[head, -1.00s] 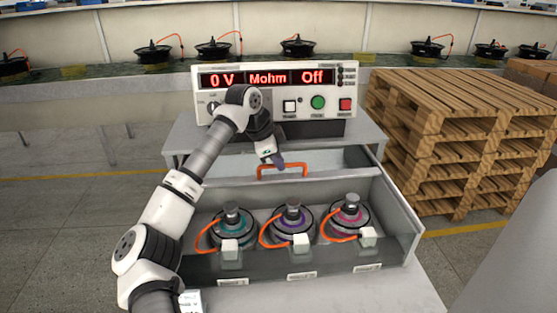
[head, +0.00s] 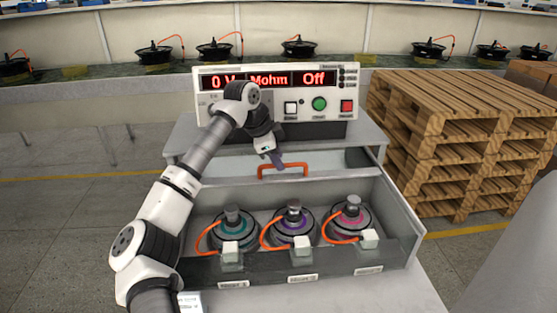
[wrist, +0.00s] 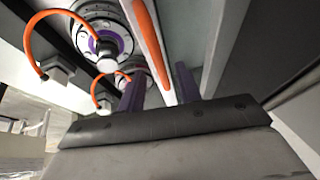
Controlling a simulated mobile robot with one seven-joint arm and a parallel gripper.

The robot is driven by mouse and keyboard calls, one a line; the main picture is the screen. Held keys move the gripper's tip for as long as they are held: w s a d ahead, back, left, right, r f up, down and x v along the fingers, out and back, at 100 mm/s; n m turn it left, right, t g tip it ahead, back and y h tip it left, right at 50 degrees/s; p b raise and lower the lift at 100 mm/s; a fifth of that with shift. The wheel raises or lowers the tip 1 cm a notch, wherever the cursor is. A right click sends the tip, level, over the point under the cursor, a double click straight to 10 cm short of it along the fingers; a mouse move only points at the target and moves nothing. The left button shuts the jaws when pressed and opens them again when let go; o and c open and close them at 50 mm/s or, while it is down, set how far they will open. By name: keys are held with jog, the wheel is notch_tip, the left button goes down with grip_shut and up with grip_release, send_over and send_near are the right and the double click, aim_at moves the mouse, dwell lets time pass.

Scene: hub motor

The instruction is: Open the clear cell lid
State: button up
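The clear lid is hard to make out over the grey test cell (head: 404,212). Its orange handle (head: 300,165) stands at the back edge of the cell, and it also shows as an orange bar in the wrist view (wrist: 151,40). My gripper (head: 277,162) is at the handle, pointing down. In the wrist view my purple fingers (wrist: 158,88) are spread apart, and the bar's end appears between them. I cannot tell whether they touch it. Three motors with teal (head: 232,226), purple (head: 294,225) and pink (head: 351,217) rings sit in a row inside the cell.
The tester panel (head: 275,103) behind the cell reads 0 V, Mohm and Off, and has white, green and red buttons. Stacked wooden pallets (head: 440,130) stand close on the right. A conveyor (head: 375,78) with several motors runs along the back. Floor at left is clear.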

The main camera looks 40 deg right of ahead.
jog(key=b+v, duration=0.1)
jog(key=v, duration=1.1)
jog(key=shift+r+b, duration=0.25)
jog(key=shift+b, duration=0.05)
jog(key=shift+a, duration=0.1)
